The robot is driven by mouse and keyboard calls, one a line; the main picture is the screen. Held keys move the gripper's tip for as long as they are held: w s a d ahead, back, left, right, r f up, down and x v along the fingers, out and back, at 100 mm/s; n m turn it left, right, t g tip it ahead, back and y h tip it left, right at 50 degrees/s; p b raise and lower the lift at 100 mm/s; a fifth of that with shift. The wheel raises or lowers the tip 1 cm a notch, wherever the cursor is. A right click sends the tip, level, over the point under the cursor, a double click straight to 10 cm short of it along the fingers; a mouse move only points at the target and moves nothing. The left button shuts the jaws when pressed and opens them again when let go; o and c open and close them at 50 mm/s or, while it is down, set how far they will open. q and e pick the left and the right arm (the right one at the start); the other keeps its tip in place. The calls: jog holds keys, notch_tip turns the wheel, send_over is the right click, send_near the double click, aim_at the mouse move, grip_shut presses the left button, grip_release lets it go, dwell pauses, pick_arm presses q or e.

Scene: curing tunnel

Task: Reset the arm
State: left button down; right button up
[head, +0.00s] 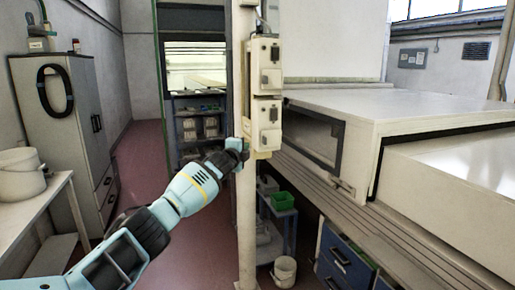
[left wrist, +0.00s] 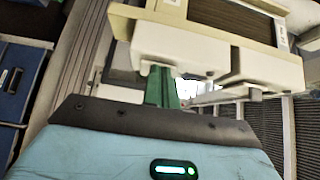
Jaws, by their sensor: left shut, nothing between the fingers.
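My left arm reaches in from the left in the head view. Its gripper (head: 240,148) is shut and empty, close to the lower end of the lower grey control box (head: 266,124) on the cream post (head: 246,215). An upper control box (head: 265,66) sits above it. In the left wrist view, the green fingers (left wrist: 162,88) are together, just below a pale box housing (left wrist: 180,46). I cannot tell whether they touch it. No separate arm or lever on the boxes can be made out. My right gripper is in neither view.
The long white tunnel housing (head: 400,105) fills the right side. A grey cabinet (head: 62,120) and a bench with a white bucket (head: 20,174) stand left. A bucket (head: 284,270) and a cart with a green bin (head: 282,201) are beside the post. Red floor is clear at centre left.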

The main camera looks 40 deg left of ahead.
pick_arm(q)
jog(key=shift+s+a, duration=0.7)
jog(key=shift+s, duration=0.05)
jog(key=shift+r, duration=0.1)
